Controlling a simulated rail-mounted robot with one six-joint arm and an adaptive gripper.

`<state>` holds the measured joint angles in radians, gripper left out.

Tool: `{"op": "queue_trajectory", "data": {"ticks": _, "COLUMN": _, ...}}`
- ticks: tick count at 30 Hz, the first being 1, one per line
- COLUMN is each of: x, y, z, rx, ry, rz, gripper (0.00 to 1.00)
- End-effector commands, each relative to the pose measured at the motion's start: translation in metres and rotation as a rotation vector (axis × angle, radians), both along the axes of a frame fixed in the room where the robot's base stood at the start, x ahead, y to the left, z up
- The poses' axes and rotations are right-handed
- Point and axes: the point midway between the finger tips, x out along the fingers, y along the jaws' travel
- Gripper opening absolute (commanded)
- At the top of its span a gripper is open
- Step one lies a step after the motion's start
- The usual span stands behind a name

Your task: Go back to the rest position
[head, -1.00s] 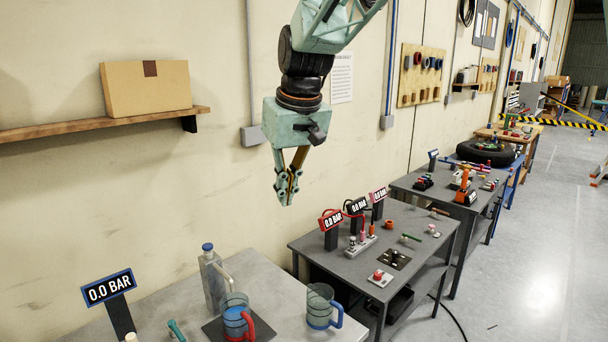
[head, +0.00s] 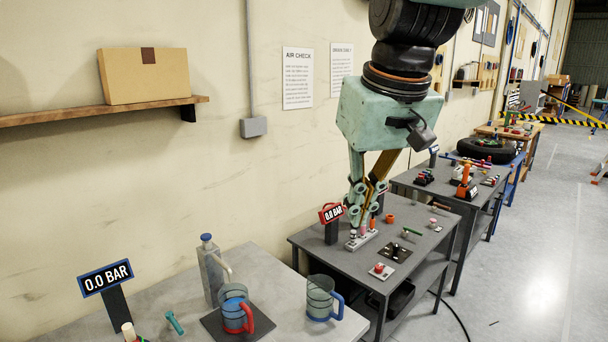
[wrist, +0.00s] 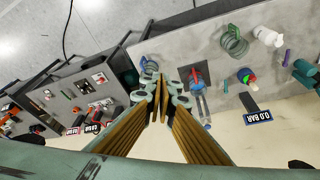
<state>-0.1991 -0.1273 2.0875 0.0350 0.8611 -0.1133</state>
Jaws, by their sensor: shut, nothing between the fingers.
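My gripper (head: 357,218) hangs from my arm right of centre in the head view, fingers pointing down. The fingertips are together with nothing between them. In that view they overlap the middle grey table (head: 345,272) and partly cover the displays and the small fitting block (head: 361,239) there; I cannot tell their height above it. In the wrist view my gripper (wrist: 160,82) also shows shut and empty, with the tables below and beyond it. No marker of a rest position is visible.
A box (head: 143,76) sits on a wall shelf (head: 60,114). The right-hand floor (head: 545,260) is mostly clear.

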Motion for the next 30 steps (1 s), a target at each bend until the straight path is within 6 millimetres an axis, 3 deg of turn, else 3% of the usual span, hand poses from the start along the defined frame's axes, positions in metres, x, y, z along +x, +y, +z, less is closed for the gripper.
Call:
{"op": "queue_trajectory", "data": {"ticks": 16, "x": -0.105, "y": -0.057, "z": -0.029, "rx": 0.003, "ry": -0.01, "rz": -0.115, "gripper": 0.0}}
{"op": "queue_trajectory", "data": {"ticks": 30, "x": -0.195, "y": -0.092, "z": -0.07, "rx": 0.004, "ry": -0.015, "rz": -0.212, "gripper": 0.0}}
